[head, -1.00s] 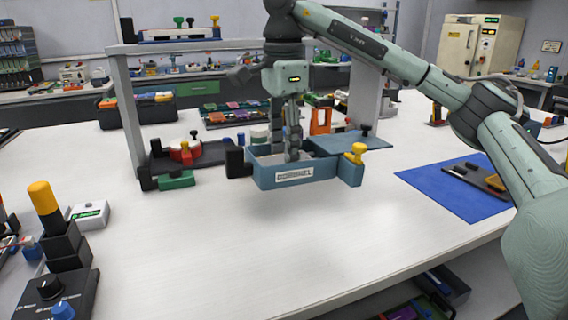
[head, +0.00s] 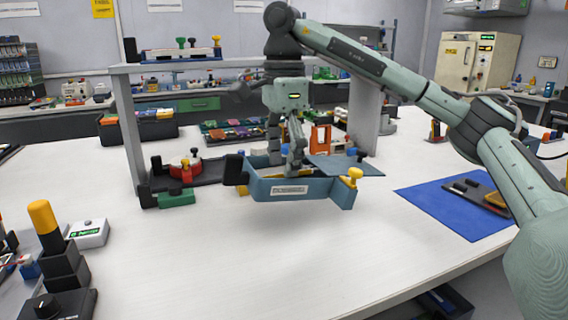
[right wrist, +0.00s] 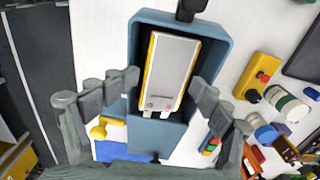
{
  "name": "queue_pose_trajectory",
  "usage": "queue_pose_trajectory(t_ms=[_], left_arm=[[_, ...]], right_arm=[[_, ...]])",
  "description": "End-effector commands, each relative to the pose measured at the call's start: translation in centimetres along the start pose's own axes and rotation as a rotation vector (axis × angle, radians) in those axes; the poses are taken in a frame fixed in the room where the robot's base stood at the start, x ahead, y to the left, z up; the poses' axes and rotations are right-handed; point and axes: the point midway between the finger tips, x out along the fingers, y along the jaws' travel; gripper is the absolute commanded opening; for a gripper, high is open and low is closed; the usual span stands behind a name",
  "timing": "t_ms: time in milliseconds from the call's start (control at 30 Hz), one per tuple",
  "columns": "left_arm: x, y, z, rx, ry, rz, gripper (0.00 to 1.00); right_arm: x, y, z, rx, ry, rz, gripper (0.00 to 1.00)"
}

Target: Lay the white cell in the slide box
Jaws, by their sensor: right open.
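The blue slide box (head: 325,189) stands on the white table under my right gripper, with a pale label on its front. In the right wrist view the box (right wrist: 221,37) is open from above. The white cell (right wrist: 172,70), a pale flat pouch with a yellow left edge and two tabs at its lower end, lies inside between the box walls. My right gripper (head: 287,155) is open over the box. Its fingers also show in the right wrist view (right wrist: 162,100), spread apart to either side of the cell, not closed on it. My left gripper is not in view.
A grey frame (head: 128,130) stands around the box area. A blue mat (head: 440,205) with a dark tray lies to the right. A yellow-topped post (head: 45,215) and a white device (head: 88,233) stand left. The table front is clear.

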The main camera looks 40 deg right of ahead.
Motion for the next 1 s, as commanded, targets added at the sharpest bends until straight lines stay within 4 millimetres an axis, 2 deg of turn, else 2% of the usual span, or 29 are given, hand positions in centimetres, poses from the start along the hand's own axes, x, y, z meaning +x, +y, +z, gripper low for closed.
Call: queue_pose_trajectory(t_ms=[367, 533, 667, 1000], left_arm=[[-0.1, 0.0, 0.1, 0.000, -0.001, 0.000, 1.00], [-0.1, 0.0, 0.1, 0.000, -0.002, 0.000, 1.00], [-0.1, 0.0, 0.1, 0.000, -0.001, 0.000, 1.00], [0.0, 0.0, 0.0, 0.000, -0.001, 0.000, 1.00]], right_arm=[[0.0, 0.0, 0.0, 0.000, -0.001, 0.000, 1.00], [-0.8, 0.0, 0.0, -0.001, 0.000, -0.001, 1.00], [-2.5, 0.0, 0.0, 0.000, -0.001, -0.005, 1.00], [-8.4, 0.0, 0.0, 0.000, -0.001, -0.006, 1.00]])
